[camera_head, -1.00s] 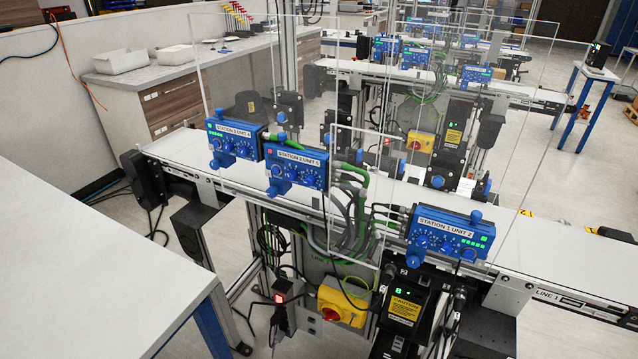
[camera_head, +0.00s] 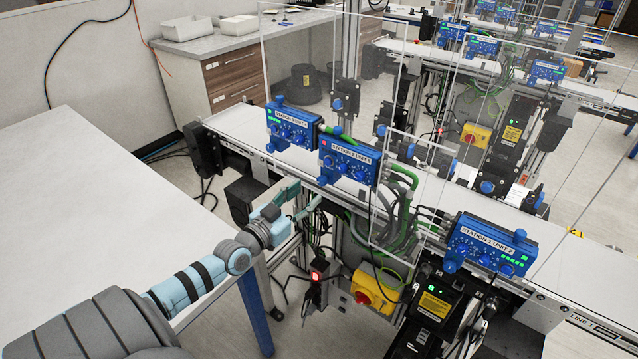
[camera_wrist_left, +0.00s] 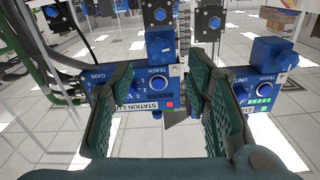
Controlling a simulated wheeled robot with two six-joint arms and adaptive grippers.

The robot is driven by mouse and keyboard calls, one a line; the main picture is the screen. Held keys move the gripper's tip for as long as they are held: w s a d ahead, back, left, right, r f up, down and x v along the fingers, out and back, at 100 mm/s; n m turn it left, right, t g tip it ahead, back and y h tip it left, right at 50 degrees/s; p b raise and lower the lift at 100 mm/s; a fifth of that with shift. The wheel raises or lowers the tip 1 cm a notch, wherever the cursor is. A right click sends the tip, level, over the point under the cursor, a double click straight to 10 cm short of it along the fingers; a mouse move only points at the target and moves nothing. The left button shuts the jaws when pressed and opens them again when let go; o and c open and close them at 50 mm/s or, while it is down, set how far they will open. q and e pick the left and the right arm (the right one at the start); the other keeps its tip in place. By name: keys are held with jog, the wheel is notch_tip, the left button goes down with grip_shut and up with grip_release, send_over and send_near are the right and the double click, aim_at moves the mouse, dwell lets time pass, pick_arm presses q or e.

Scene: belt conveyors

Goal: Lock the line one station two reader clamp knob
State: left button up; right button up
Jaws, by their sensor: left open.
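The reader unit with a red light (camera_head: 349,160) is the middle one of three blue boxes on the front conveyor. Its label reads "STATION 2" in the left wrist view (camera_wrist_left: 148,106). Its blue clamp knob (camera_head: 324,179) sits at the lower left of the box. That knob also shows in the left wrist view (camera_wrist_left: 160,40), beyond and between my fingers. My left gripper (camera_head: 302,197) is open and empty, its fingers pointing at the conveyor's near side, left of and below this unit. The open fingers (camera_wrist_left: 162,88) also fill the wrist view, apart from the knob. My right gripper is not in view.
A green-lit reader unit (camera_head: 292,127) stands left of it, another (camera_head: 490,245) to the right. Clear panels (camera_head: 335,70) rise behind the units. Green and grey cables (camera_head: 398,215) hang on the right. A white table (camera_head: 90,200) is beside my left arm.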

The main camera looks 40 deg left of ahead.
aim_at(320, 182)
pick_arm(q)
jog(key=w+b, duration=0.1)
jog(key=w, duration=0.1)
jog(key=w+b, duration=0.1)
jog(key=b, duration=0.1)
jog(key=w+b, duration=0.1)
jog(key=w, duration=0.1)
jog(key=shift+w+f, duration=0.3)
jog(key=shift+f, duration=0.05)
jog(key=shift+w+b, duration=0.4)
jog(key=shift+w+r, duration=0.2)
jog(key=shift+r, duration=0.05)
jog(key=shift+a+r, duration=0.1)
grip_shut()
